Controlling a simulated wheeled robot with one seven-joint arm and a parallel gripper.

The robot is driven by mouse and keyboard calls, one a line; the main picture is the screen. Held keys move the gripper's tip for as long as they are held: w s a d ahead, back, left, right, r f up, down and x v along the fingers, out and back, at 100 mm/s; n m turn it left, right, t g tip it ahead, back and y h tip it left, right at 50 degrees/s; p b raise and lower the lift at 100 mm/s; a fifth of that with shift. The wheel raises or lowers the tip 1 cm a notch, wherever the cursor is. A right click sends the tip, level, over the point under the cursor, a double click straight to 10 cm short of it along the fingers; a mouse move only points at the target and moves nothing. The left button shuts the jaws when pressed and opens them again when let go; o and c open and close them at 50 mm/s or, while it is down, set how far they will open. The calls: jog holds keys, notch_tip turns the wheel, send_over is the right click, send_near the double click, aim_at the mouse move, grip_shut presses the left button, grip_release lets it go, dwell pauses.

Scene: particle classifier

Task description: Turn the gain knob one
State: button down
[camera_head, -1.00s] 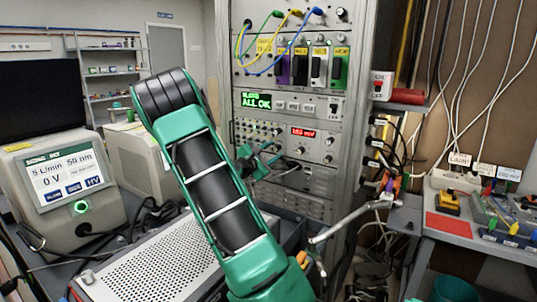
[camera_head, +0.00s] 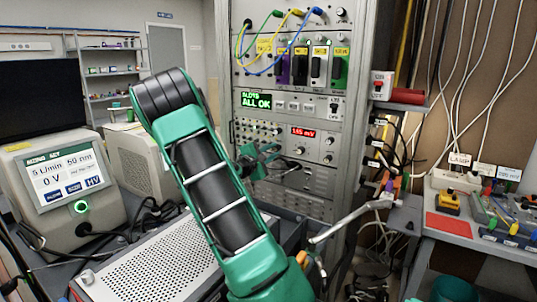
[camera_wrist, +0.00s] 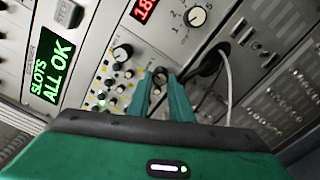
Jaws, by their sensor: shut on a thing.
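The red readout (camera_head: 303,132) shows about 1.65 mV. It is partly cut off in the wrist view (camera_wrist: 143,10).
The green display (camera_head: 256,100) reads "ALL OK". Cables hang above on the rack.

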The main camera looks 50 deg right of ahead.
jog(key=m, duration=0.5)
jog(key=shift+f, duration=0.1)
jog(key=shift+s+f+m, duration=0.1)
jog(key=shift+m, duration=1.9)
jog(key=c, duration=1.6)
grip_release()
jog(key=shift+a, duration=0.5)
jog(key=a, duration=0.9)
jog(key=shift+s+a, duration=0.35)
jog(key=shift+a, duration=0.05)
